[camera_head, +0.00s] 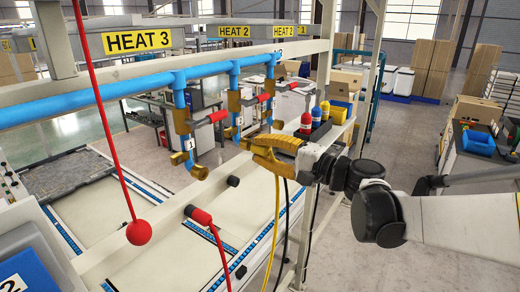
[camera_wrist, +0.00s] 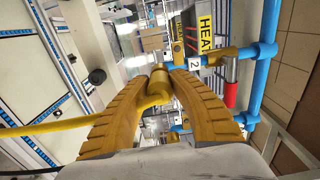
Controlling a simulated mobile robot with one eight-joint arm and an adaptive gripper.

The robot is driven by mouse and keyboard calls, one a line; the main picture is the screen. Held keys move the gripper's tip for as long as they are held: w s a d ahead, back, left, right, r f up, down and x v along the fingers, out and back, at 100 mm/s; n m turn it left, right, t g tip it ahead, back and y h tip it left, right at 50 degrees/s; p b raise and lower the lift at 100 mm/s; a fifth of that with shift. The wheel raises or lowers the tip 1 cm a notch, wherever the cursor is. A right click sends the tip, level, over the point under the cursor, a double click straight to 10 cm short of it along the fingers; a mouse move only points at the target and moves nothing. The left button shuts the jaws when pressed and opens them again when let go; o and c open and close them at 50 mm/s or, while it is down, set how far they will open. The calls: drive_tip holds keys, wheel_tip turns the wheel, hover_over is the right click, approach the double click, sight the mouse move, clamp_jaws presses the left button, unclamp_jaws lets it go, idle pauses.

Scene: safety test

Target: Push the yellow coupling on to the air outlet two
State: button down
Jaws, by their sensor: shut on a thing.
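The yellow coupling (camera_wrist: 158,84) is between my gripper's ridged yellow fingers, and its yellow hose (camera_wrist: 60,127) runs off to the left in the wrist view. My gripper (camera_head: 258,150) is shut on it in front of the blue pipe, with the hose hanging below. The brass end of air outlet two (camera_wrist: 178,50), beside a "2" label (camera_wrist: 194,64), shows just beyond the coupling. They look close, but I cannot tell whether they touch. A red valve handle (camera_wrist: 231,95) belongs to this drop. In the head view the gripper hides most of the coupling.
A blue pipe (camera_head: 110,88) on a pale frame carries several drops with brass valves. A red ball (camera_head: 138,232) hangs on a red cord at the left. Red, blue and yellow-topped items stand behind my gripper.

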drive_tip(key=shift+w+a, duration=0.35)
drive_tip(key=shift+a, duration=0.1)
drive_tip(key=c, duration=1.2)
unclamp_jaws()
drive_tip(key=shift+o, duration=0.2)
drive_tip(key=v, duration=1.2)
